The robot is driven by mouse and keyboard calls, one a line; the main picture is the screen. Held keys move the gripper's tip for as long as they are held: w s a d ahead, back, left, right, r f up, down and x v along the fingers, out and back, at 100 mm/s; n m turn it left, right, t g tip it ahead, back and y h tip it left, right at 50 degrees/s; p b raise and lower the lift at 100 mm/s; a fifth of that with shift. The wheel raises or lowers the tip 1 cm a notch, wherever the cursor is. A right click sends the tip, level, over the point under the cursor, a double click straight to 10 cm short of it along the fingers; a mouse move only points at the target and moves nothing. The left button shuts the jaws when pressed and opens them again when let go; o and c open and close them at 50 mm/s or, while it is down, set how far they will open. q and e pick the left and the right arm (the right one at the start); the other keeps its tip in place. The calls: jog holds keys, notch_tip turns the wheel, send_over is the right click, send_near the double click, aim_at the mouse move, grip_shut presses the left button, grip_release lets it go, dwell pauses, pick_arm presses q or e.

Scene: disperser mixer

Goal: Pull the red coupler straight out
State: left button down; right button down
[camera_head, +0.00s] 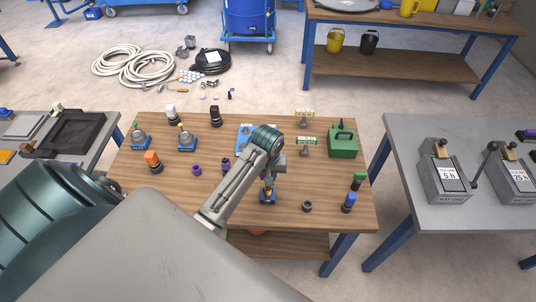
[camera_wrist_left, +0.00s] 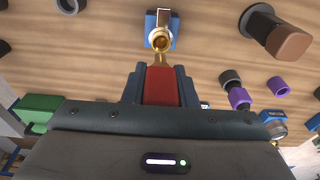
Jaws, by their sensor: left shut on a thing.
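My left gripper (camera_wrist_left: 162,88) is shut on the red coupler (camera_wrist_left: 162,85), which sits between its two dark blue fingers in the left wrist view. Just beyond the coupler is a brass fitting (camera_wrist_left: 162,42) with a round open end, on a small blue stand (camera_wrist_left: 151,20). The brass part reaches toward the coupler; I cannot tell whether they are still joined. In the head view my left gripper (camera_head: 269,182) points down at the blue stand (camera_head: 267,197) on the wooden table (camera_head: 190,228). The coupler is hidden there. My right gripper is not in view.
Purple couplings (camera_head: 196,170), an orange-topped fitting (camera_head: 153,161) and blue-based valves (camera_head: 185,140) stand to the left. A dark ring (camera_head: 307,206), a blue-topped fitting (camera_head: 348,202) and a green box (camera_head: 343,141) stand to the right. The front left tabletop is clear.

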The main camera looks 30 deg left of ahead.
pick_arm(q)
jog(key=shift+r, duration=0.1)
jog(key=shift+r, duration=1.9)
